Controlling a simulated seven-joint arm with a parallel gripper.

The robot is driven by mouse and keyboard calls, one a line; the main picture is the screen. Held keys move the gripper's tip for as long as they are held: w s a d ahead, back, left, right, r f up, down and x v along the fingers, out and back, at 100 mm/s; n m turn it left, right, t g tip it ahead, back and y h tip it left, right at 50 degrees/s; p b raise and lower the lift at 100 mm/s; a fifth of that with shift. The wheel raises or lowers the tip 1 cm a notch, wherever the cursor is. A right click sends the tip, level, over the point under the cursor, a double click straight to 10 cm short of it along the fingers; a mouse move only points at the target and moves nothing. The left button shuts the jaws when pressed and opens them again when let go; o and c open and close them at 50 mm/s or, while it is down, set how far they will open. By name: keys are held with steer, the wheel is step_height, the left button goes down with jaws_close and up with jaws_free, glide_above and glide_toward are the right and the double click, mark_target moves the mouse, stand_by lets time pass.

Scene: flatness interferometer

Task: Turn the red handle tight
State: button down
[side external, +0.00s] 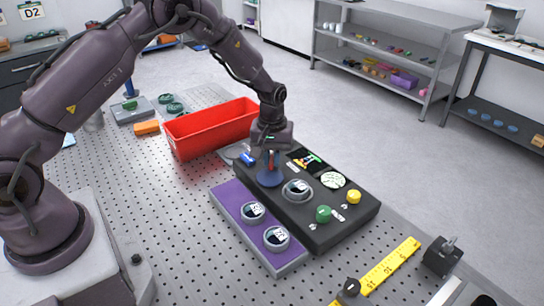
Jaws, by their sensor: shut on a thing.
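My gripper (270,156) points straight down over the back left part of the black instrument box (335,222). It is shut on the red handle (272,161), of which only a small reddish bit shows between the fingers. Right below is a dark blue cone-shaped piece (269,179) resting on the box top. The fingers hide most of the handle, and I cannot tell how tight it is.
The box also bears a metal-rimmed round port (297,190), a green knob (323,214), a yellow knob (354,196) and a small screen (307,160). A purple tray (232,216) with two ringed discs lies in front. A red bin (212,127) stands close behind left.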

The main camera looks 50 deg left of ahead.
mark_target(272, 159)
steer(key=n, duration=0.4)
steer(key=shift+n, duration=1.9)
steer(key=c, duration=1.1)
jaws_free()
steer(key=shift+c, duration=0.2)
step_height(272, 159, up, 13)
